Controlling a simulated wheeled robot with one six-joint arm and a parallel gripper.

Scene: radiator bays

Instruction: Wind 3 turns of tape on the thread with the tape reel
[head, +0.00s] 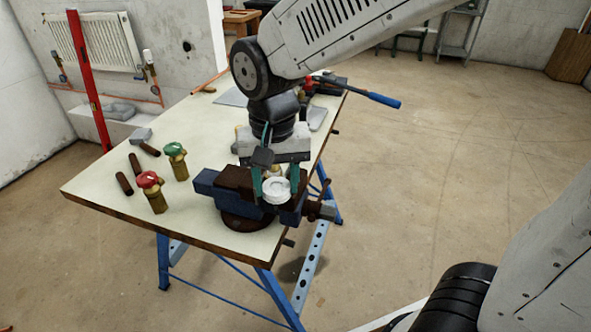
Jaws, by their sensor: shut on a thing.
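My gripper (277,183) points down over the vice (225,181) at the near end of the workbench. Its green-tipped fingers are shut on the white tape reel (277,190), one finger on each side. The reel is just above or against the vice jaws; I cannot tell whether it touches them. The thread is not clearly visible. A small brass-coloured part shows just behind the reel, between the fingers, but I cannot tell what it is. Any tape on the thread cannot be made out.
On the bench (95,180) stand a red-handled valve (153,193) and a green-handled valve (176,162), beside short brown pipe pieces (124,184). A blue-handled tool (370,96) sticks out past the right edge. A radiator (95,42) hangs on the wall. The floor at right is clear.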

